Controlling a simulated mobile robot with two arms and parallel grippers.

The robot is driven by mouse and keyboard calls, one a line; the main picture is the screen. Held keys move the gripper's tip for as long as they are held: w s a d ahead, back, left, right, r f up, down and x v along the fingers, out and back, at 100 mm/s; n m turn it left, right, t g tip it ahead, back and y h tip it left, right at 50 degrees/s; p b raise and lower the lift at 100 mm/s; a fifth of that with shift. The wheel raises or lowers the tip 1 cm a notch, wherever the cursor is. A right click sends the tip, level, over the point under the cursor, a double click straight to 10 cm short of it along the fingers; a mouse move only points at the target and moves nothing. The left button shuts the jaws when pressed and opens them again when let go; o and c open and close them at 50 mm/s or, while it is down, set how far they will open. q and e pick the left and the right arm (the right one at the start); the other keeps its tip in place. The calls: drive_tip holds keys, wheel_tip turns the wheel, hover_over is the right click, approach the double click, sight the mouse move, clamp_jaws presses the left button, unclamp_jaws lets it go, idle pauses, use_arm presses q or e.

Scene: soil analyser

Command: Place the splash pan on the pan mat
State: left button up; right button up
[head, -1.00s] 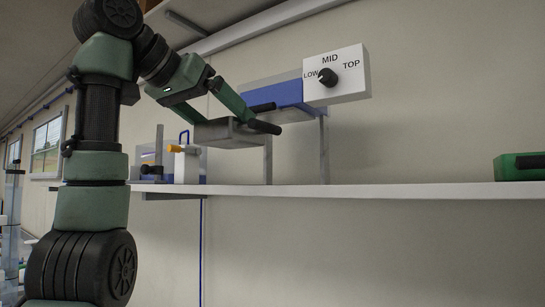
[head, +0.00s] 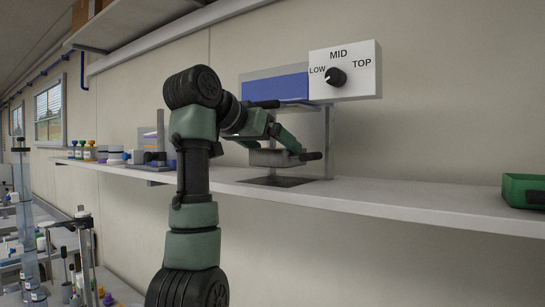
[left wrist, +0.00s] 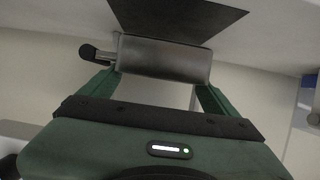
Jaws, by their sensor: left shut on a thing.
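The splash pan, a grey metal box with a black handle, is held by my left gripper (head: 280,142). In the head view the pan (head: 270,158) hangs a little above the shelf, beneath the blue part of the device. The pan mat (head: 275,181) is a dark flat patch on the shelf just below the pan, with a small gap showing. In the left wrist view the pan (left wrist: 165,60) sits between my two green fingers, its handle to the left, and overlaps part of the dark mat (left wrist: 180,16). My right gripper is not in view.
A white box with a LOW, MID, TOP knob (head: 345,70) and a blue panel (head: 275,89) stand above on thin posts (head: 327,140). A green tray (head: 522,188) lies far right on the shelf (head: 400,195). Bottles and small equipment stand to the left.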

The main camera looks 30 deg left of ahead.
sight(265, 156)
use_arm(q)
wheel_tip(265, 156, down, 3)
drive_tip(key=shift+w+d+r+p, duration=0.1)
drive_tip(key=shift+p, duration=0.55)
drive_tip(key=shift+w+f, duration=0.1)
drive_tip(key=shift+f, duration=0.1)
drive_tip(key=shift+f, duration=0.15)
drive_tip(key=o, duration=1.6)
